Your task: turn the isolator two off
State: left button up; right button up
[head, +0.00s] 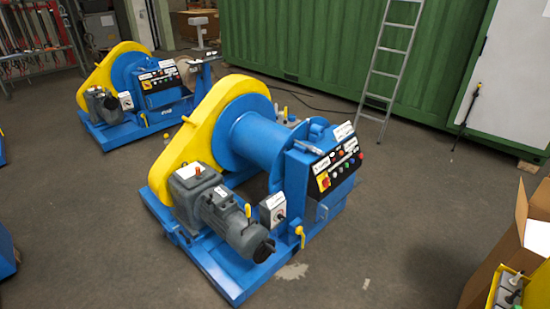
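Two blue winch machines with yellow chain guards stand on the floor. The nearer machine (262,140) is in the middle of the head view. Its control panel (337,168) has a red-and-yellow rotary switch (324,181) at the lower left and several coloured buttons. A small grey-white switch box (272,209) sits beside its grey motor (236,226). The farther machine (128,76) stands behind at the left, with a similar panel (160,79) and switch box (126,101). The labels are too small to read, so I cannot tell which switch is isolator two, nor its position. Neither gripper is in view.
An open cardboard box (508,245) stands at the lower right, with a yellow container (503,291) by it. A ladder (391,65) leans on the green container (300,40). The grey floor (400,230) right of the near machine is clear.

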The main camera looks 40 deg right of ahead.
aim_at(325, 182)
jog(key=z, duration=1.35)
jog(key=i, duration=0.25)
jog(key=z, duration=1.25)
jog(key=i, duration=0.7)
jog(key=u, duration=0.6)
jog(key=i, duration=0.7)
jog(key=u, duration=0.8)
